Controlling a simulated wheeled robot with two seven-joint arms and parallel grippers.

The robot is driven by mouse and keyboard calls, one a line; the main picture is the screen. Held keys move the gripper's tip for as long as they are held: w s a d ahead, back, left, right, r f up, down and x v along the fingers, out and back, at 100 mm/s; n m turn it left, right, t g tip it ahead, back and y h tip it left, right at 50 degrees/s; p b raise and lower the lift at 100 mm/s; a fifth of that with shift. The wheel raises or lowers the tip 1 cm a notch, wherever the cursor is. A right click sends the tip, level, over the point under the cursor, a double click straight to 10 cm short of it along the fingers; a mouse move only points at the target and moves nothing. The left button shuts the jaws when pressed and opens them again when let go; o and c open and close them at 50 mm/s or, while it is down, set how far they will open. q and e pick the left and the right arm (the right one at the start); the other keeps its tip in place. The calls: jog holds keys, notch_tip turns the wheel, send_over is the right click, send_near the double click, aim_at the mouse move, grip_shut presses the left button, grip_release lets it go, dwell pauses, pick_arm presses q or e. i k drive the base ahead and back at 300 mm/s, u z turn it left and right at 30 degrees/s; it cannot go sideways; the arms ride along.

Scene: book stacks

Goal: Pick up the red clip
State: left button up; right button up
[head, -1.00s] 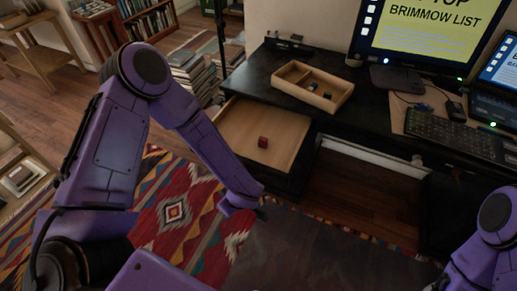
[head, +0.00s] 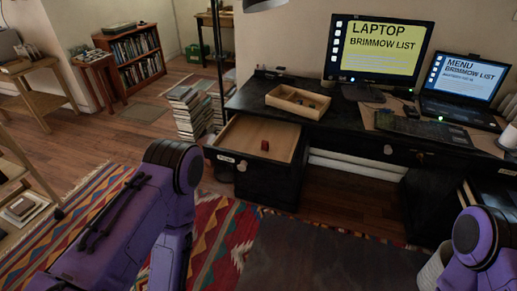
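A small red block-like object (head: 265,145), which appears to be the red clip, lies in the open wooden drawer (head: 247,130) at the left end of the black desk. My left arm comes up from the bottom of the head view in front of the drawer, but its gripper is out of the frame. My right arm shows at the lower right corner, and its gripper is also out of the frame. Neither gripper is seen touching the red clip.
A wooden tray (head: 284,99) with small dark items sits on the black desk (head: 347,125). A monitor (head: 377,48), a laptop (head: 463,85) and a keyboard (head: 421,129) stand to its right. Book stacks (head: 190,112) stand on the floor left of the drawer.

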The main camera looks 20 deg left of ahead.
aim_at(264, 144)
jog(key=u, duration=0.55)
jog(key=i, duration=1.75)
jog(key=u, duration=0.7)
jog(key=k, duration=1.4)
jog(key=z, duration=0.7)
jog(key=i, duration=0.5)
jog(key=u, duration=0.1)
